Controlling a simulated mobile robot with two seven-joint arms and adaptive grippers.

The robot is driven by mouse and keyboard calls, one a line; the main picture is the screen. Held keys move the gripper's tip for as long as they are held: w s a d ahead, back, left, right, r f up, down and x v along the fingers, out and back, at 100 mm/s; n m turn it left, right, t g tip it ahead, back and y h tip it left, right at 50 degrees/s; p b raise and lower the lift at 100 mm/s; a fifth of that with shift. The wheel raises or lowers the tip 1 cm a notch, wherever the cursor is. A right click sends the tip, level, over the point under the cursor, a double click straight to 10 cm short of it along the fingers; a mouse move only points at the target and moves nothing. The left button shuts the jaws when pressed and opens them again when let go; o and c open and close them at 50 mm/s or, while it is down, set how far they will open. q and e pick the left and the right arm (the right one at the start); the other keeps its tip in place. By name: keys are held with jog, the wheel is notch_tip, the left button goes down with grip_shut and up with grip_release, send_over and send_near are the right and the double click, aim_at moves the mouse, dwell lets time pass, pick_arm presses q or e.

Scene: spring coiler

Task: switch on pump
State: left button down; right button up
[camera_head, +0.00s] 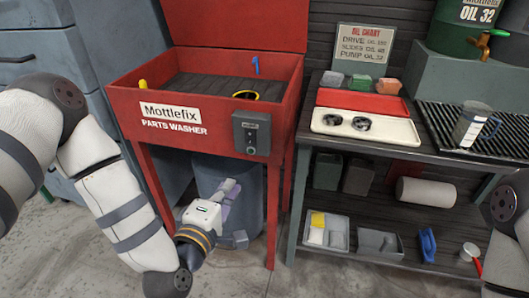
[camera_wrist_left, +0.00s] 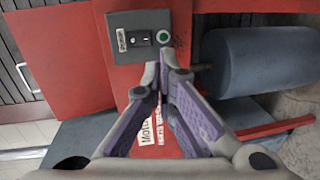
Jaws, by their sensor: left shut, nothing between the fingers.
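A grey control box (camera_head: 252,134) with a green button is mounted on the front of the red parts washer (camera_head: 188,125), near its right end. The left wrist view shows the same box (camera_wrist_left: 141,38), with a white label, a small dark switch and a round green button (camera_wrist_left: 163,36). My left gripper (camera_head: 236,186) is below and in front of the box, apart from it in the head view. Its purple-padded fingers (camera_wrist_left: 163,72) are shut and empty, with the tips just below the box in the wrist view. My right arm shows at the right edge, but its gripper is out of view.
A grey drum (camera_head: 215,179) stands under the washer, behind my left gripper. The washer's front right leg (camera_head: 275,215) is close by. A workbench (camera_head: 430,151) at right holds trays and a mug (camera_head: 470,125), with bins on its lower shelf.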

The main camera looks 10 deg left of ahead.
aim_at(250, 144)
pick_arm(q)
jog(key=shift+w+a+r+n+t, duration=0.2)
jog(key=shift+w+r+n+t, duration=0.1)
jog(key=shift+r, duration=0.25)
jog(key=w, duration=0.4)
jog(key=w+f+b, duration=0.1)
jog(key=w, duration=0.3)
jog(key=w+f, duration=0.1)
jog(key=w, duration=0.4)
jog(key=shift+d, duration=0.25)
jog(key=shift+w+r, duration=0.15)
jog(key=shift+w, duration=0.3)
pick_arm(e)
jog(key=shift+s+d+f+g, duration=0.1)
jog(key=shift+s+f+g, duration=0.3)
jog(key=shift+s+f, duration=0.5)
